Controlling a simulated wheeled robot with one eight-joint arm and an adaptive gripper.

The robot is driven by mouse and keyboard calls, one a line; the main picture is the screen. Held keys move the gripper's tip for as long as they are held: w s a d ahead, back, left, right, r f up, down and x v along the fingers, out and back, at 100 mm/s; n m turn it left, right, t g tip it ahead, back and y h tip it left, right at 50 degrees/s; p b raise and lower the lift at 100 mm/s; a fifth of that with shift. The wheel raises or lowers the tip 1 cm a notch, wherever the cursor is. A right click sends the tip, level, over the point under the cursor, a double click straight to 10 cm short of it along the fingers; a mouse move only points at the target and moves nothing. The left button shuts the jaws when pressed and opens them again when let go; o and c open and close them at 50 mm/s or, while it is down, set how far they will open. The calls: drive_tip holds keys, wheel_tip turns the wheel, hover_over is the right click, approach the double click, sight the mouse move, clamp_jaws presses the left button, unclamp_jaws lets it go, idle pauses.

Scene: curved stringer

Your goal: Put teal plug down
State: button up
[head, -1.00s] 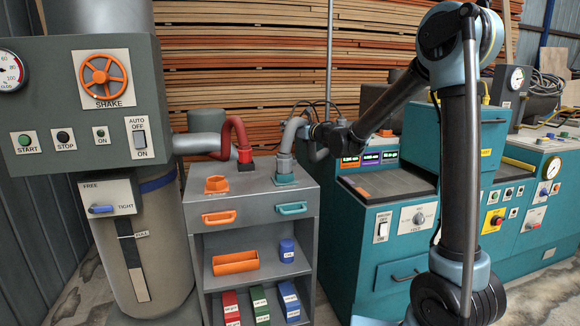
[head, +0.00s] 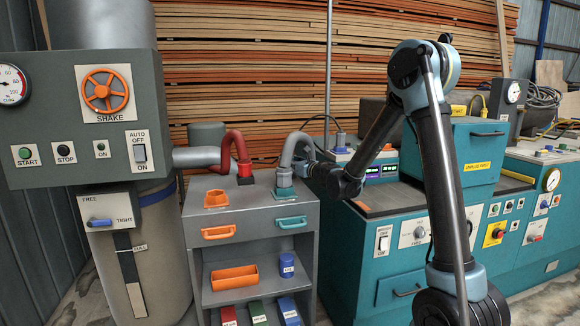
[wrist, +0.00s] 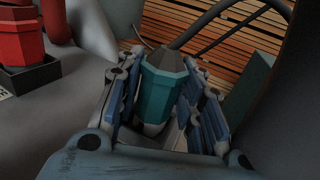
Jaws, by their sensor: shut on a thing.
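The teal plug (wrist: 165,88) shows in the wrist view as a faceted teal body with a darker tapered top. My gripper (wrist: 163,98) is shut on it, with a blue-grey finger on each side. In the head view my gripper (head: 310,169) is low beside the grey hose (head: 297,143), at the right side of the grey cart's top (head: 260,183). The held plug cannot be made out clearly there. A teal fitting (head: 284,190) sits on the cart top under the hose end. Whether the held plug touches anything is hidden.
A red hose (head: 238,147) ends in a black socket (head: 245,181) on the cart, left of the grey hose. An orange fitting (head: 216,198) sits nearer the front. Teal machines (head: 385,280) stand close on the right. A grey control panel (head: 80,110) is at left.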

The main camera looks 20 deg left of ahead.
drive_tip(key=shift+f, duration=0.2)
drive_tip(key=o, duration=1.1)
drive_tip(key=shift+f, duration=0.1)
drive_tip(key=v, duration=1.2)
